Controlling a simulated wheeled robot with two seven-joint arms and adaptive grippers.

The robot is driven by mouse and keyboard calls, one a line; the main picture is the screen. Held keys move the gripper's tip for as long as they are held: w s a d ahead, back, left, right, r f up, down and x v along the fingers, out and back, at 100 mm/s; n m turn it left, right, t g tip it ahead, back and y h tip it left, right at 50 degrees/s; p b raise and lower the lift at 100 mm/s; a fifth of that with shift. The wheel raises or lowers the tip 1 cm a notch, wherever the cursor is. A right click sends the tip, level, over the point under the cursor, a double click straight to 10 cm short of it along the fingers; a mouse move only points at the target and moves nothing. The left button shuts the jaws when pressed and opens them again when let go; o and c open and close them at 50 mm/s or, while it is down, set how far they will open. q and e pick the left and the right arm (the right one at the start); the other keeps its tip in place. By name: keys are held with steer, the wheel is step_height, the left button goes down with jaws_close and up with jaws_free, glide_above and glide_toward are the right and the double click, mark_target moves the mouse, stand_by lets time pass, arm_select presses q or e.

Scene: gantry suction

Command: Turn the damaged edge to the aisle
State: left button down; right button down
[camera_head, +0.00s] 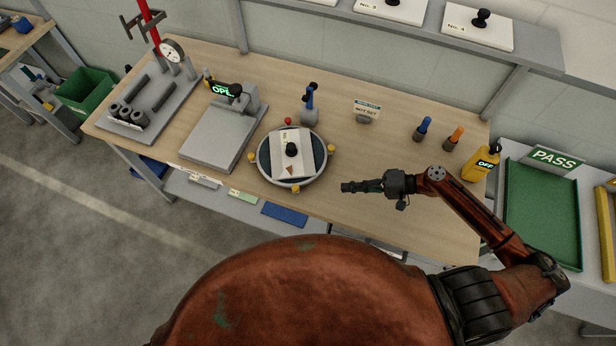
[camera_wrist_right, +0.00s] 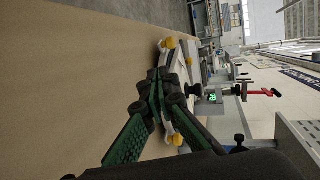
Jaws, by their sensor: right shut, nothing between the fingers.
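A round turntable (camera_head: 265,173) with a dark top and a pale rim sits near the middle of the wooden bench (camera_head: 385,145). Yellow knobs and one red knob (camera_head: 288,121) stand around its rim. A white plate (camera_head: 303,165) with a black knob (camera_head: 291,149) and a brown triangular mark (camera_head: 292,171) near its front edge lies on the turntable. My right gripper (camera_head: 346,187) is shut and empty, to the right of the turntable and apart from it. The wrist view shows its closed fingers (camera_wrist_right: 157,88) with the turntable beyond. My left gripper is not in view.
A grey fixture with an "OPEN" display (camera_head: 223,91) stands left of the turntable. A small "NOT SET" sign (camera_head: 367,110), blue (camera_head: 423,130) and orange-topped (camera_head: 453,139) tools and a yellow "OFF" device (camera_head: 481,163) stand at right. A green PASS tray (camera_head: 541,215) lies beyond the bench.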

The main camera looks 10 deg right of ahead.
mark_target(310, 194)
steer(key=shift+a, duration=0.4)
steer(key=x, duration=0.4)
steer(key=p+x, duration=0.1)
steer(key=x, duration=0.3)
steer(key=r+p+x, duration=0.1)
steer(key=x, duration=0.3)
steer(key=shift+a, duration=0.35)
steer(key=shift+p, duration=0.35)
